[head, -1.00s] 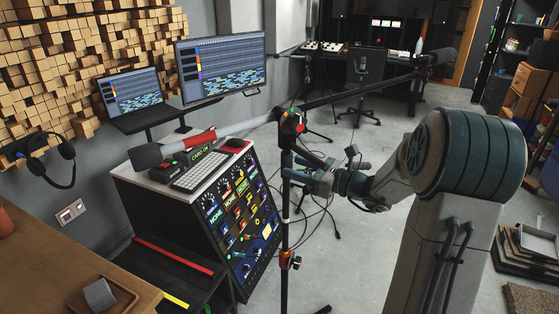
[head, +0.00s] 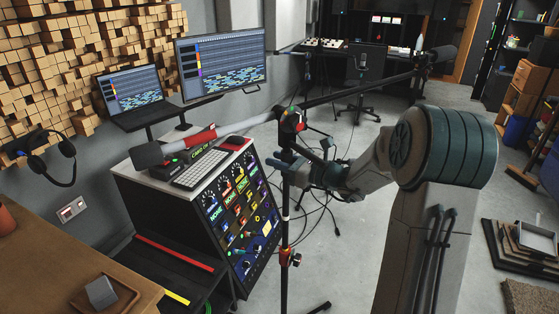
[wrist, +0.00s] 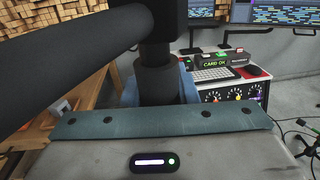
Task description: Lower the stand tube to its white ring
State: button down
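The microphone stand is upright, with a dark stand tube (head: 285,194) under the boom joint (head: 293,120). A white ring (head: 285,218) sits lower on the tube, below my gripper. My gripper (head: 288,163) is at the tube, just below the boom joint. In the wrist view, the tube (wrist: 160,85) rises between my blue fingers (wrist: 161,93), one on each side. I see no clear gap there, but the fingertips are partly hidden, so I cannot tell whether they are closed on it. The white ring is not visible in the wrist view.
A red-orange clamp (head: 289,258) is lower on the stand. A rack console (head: 240,215) stands close on the left. Cables (head: 325,215) lie on the floor behind.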

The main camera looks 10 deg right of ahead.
notch_tip(320, 180, down, 15)
jog(key=b, duration=0.9)
jog(key=shift+b, duration=0.4)
jog(key=shift+f, duration=0.1)
jog(key=c, duration=1.1)
grip_release()
jog(key=shift+d, duration=0.15)
jog(key=v, duration=1.3)
jog(key=shift+s+d, duration=0.25)
